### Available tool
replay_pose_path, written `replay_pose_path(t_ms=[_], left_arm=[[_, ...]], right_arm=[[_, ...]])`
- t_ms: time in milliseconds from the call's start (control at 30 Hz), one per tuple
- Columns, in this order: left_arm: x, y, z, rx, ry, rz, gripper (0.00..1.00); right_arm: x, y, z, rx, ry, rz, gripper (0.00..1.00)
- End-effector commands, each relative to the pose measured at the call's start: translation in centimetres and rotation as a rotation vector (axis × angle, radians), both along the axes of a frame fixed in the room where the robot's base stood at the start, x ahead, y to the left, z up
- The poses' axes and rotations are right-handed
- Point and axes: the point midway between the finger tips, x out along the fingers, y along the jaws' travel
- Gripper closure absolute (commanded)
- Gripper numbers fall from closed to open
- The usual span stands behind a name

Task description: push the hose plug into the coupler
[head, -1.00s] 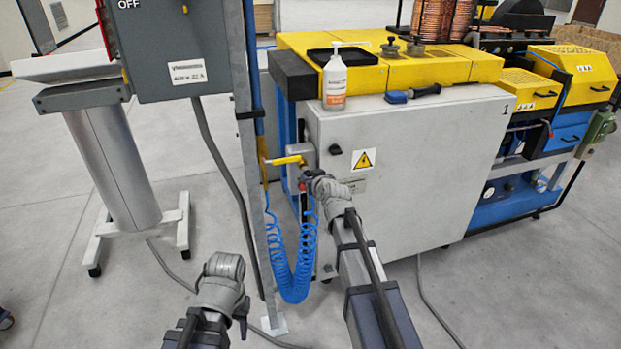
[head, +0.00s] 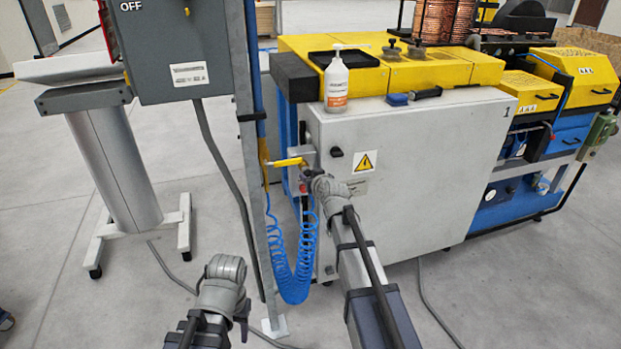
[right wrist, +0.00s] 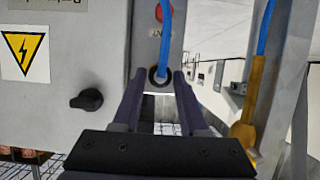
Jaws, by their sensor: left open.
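My right gripper (right wrist: 160,76) reaches to the grey cabinet's left side, beside the yellow-handled valve. In the right wrist view its two dark fingers have a dark round ring between their tips, which looks like the rear of the hose plug (right wrist: 153,78). The blue hose (right wrist: 165,35) runs out of that ring; its coil (head: 294,285) hangs in a loop below the gripper in the head view. The fingers appear shut on the plug. I cannot make out the coupler or whether the plug touches it. My left gripper (head: 243,330) is low in the foreground, open and away from the hose.
The yellow valve handle (head: 287,161) sticks out left, close to the right gripper. A grey post (head: 246,160) stands left of the coil. The cabinet (head: 420,170) has a black knob (right wrist: 86,99) and warning sign (head: 364,161).

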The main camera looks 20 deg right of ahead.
Motion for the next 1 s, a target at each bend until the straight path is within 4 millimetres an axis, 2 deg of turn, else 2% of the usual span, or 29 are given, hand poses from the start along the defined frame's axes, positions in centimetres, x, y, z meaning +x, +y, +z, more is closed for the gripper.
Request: replay_pose_path(t_ms=[33,200,567,767,1000], left_arm=[[0.0,0.0,0.0,0.0,0.0,0.0,0.5],[0.0,0.0,0.0,0.0,0.0,0.0,0.5],[0.0,0.0,0.2,0.0,0.0,0.0,0.5],[0.0,0.0,1.1,0.0,0.0,0.0,0.5],[0.0,0.0,2.7,0.0,0.0,0.0,0.5]], right_arm=[[0.0,0.0,0.0,0.0,0.0,0.0,0.51],[0.0,0.0,0.0,0.0,0.0,0.0,0.32],[-0.4,0.0,0.2,0.0,0.001,0.0,0.32],[-2.5,-0.1,1.1,0.0,0.0,0.0,0.32],[-6.2,-0.2,2.7,0.0,0.0,-0.001,0.32]])
